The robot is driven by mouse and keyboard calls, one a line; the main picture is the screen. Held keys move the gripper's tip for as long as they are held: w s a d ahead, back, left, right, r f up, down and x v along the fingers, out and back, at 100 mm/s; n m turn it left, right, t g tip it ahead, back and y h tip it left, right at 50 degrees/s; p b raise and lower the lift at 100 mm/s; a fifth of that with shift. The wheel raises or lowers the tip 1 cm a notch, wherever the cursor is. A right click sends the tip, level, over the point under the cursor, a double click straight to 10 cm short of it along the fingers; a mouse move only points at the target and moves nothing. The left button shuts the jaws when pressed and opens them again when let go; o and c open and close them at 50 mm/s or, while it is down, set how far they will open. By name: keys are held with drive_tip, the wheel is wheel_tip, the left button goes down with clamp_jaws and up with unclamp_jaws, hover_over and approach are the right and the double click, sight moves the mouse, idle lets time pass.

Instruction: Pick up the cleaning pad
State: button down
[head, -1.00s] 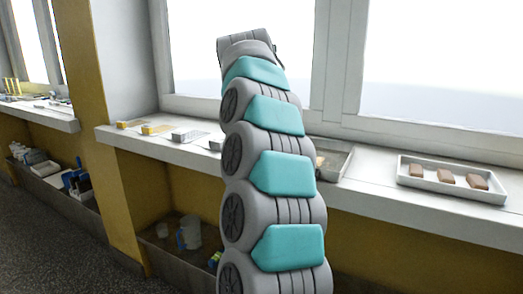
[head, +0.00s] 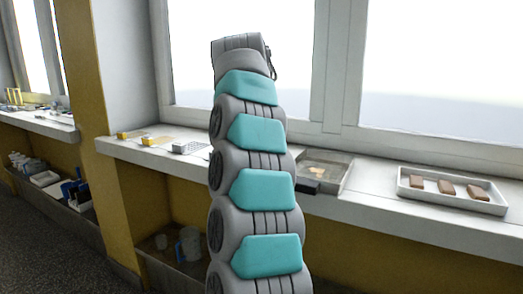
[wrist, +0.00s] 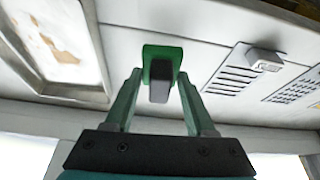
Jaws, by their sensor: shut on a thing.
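In the wrist view, my gripper (wrist: 160,82) is shut on the cleaning pad, with one finger on each side. The cleaning pad (wrist: 149,52) has a green face and a dark grey block on it. It sits at the fingertips in front of the white sill; I cannot tell whether it touches the sill. In the head view, my arm hides the gripper and the pad from sight, or nearly so. A small dark block (head: 310,187) shows just right of my arm at the sill's front; I cannot tell what it is.
A shallow grey tray (head: 343,179) with light brown residue lies on the white sill (head: 367,211), also left in the wrist view (wrist: 98,60). A white tray (head: 452,201) with 3 brown bars stands right. A window backs the sill.

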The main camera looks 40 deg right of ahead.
drive_tip(key=shift+r, duration=0.35)
drive_tip(key=shift+s+a+b, duration=0.1)
drive_tip(key=shift+s+b, duration=0.4)
drive_tip(key=shift+s, duration=0.95)
drive_tip(key=s, duration=0.4)
drive_tip(key=s+r+b, duration=0.1)
drive_tip(key=s, duration=0.3)
drive_tip(key=s+b, duration=0.1)
drive_tip(key=s, duration=0.4)
drive_tip(key=shift+a+r, duration=0.25)
drive_tip(key=shift+a, duration=0.15)
drive_tip(key=c, duration=0.8)
unclamp_jaws()
drive_tip(key=c, duration=0.6)
drive_tip(key=shift+s, duration=0.1)
